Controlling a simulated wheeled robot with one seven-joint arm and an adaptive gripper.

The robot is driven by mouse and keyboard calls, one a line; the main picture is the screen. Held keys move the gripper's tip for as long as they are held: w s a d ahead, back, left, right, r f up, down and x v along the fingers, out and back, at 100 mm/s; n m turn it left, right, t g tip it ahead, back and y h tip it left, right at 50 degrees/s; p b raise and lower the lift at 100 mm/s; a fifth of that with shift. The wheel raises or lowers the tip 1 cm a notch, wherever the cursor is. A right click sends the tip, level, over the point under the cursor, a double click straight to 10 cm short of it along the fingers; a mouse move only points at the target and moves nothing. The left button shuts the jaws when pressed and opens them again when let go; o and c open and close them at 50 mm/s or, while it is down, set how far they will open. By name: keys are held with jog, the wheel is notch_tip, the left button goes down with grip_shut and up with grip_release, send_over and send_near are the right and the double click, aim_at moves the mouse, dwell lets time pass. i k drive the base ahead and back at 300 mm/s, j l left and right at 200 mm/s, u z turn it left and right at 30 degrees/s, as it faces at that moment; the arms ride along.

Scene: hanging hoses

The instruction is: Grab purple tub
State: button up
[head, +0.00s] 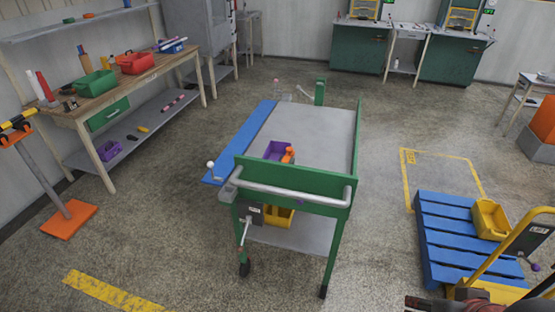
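A purple tub (277,150) sits on the grey top of the green cart (295,181), just behind the raised green end panel, which hides its lower part. An orange object (289,154) is at its right side; I cannot tell whether it is inside the tub or beside it. A second purple tub (109,151) sits on the lower shelf of the workbench at the left. My gripper does not show. A dark shape at the bottom edge, right of centre, may be part of my arm, but no fingers are visible.
The cart has a grey push handle (290,195) at its near end and a blue side leaf (238,143). A yellow tub (280,216) is on its lower shelf. A blue pallet (450,235) and yellow pallet jack (515,250) stand at right. Floor in front of the cart is clear.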

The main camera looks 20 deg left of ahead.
aim_at(275, 149)
jog(key=i+j, duration=0.2)
jog(key=j, duration=0.2)
jog(key=i+j, duration=0.2)
jog(key=j, duration=0.15)
jog(key=i+j, duration=1.2)
jog(key=i, duration=0.1)
